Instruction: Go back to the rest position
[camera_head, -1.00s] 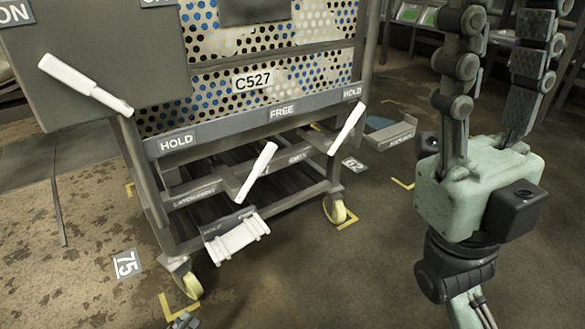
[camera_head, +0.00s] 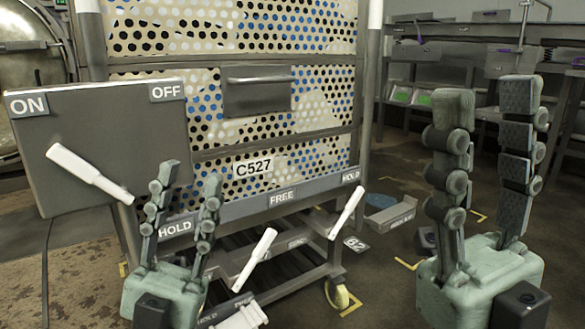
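My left gripper (camera_head: 188,180) stands upright at the lower left, in front of the cart's HOLD label, with its two fingers apart and nothing between them. My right gripper (camera_head: 487,98) stands upright at the right, over open floor, with its fingers apart and empty. Neither gripper appears to touch anything. The perforated cart (camera_head: 253,167) marked C527 stands in front of me, beyond both grippers.
A grey ON/OFF box (camera_head: 100,125) with a white lever (camera_head: 90,175) is at the left. Two white levers, one (camera_head: 255,260) near FREE and one (camera_head: 347,213) at the right HOLD, stick out from the cart. Benches (camera_head: 440,85) stand behind at the right.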

